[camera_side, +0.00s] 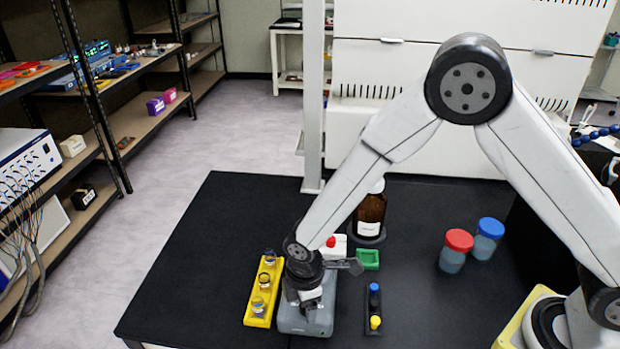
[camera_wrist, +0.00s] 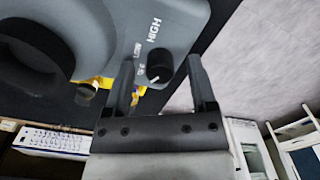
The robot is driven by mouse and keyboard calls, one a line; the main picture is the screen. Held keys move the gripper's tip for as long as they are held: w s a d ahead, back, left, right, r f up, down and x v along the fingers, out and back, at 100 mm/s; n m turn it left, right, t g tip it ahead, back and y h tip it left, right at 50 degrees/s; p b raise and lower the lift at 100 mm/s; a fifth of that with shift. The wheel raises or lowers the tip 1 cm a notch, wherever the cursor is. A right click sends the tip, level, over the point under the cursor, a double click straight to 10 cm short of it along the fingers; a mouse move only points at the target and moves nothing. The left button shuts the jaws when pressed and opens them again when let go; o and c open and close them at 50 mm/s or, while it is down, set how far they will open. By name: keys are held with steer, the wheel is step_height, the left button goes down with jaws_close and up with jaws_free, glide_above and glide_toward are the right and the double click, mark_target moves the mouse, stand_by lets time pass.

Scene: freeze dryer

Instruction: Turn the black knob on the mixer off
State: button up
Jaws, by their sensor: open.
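The mixer (camera_side: 305,319) is a grey unit on the black bench, low in the middle of the side view, with my arm above it. In the wrist view the mixer's grey body (camera_wrist: 103,62) fills the upper left. Its black knob (camera_wrist: 159,63) has a small white mark at its lower edge and sits beside the printed word HIGH. My gripper (camera_wrist: 161,60) is open, with one finger on each side of the knob in this view. I cannot tell whether either finger touches it. In the side view the knob is hidden.
A yellow rack (camera_side: 260,296) with several vials stands left of the mixer. A black rack (camera_side: 374,312) with blue and yellow caps stands to its right. A brown bottle (camera_side: 371,213) and a green tray (camera_side: 368,260) are behind. Red-lidded (camera_side: 456,250) and blue-lidded (camera_side: 487,240) jars stand further right.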

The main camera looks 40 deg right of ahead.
steer(key=shift+r, duration=3.9)
steer(key=s+d+r+m+t, duration=0.1)
steer(key=s+d+r+m, duration=0.2)
steer(key=d+m, duration=0.4)
steer(key=s+d+r+m+t, duration=0.1)
steer(key=s+d+r+m, duration=0.2)
steer(key=d, duration=0.9)
steer(key=shift+s+d+m+t, duration=0.35)
steer(key=shift+s+m, duration=1.15)
steer(key=shift+m, duration=0.7)
steer(key=shift+r, duration=0.1)
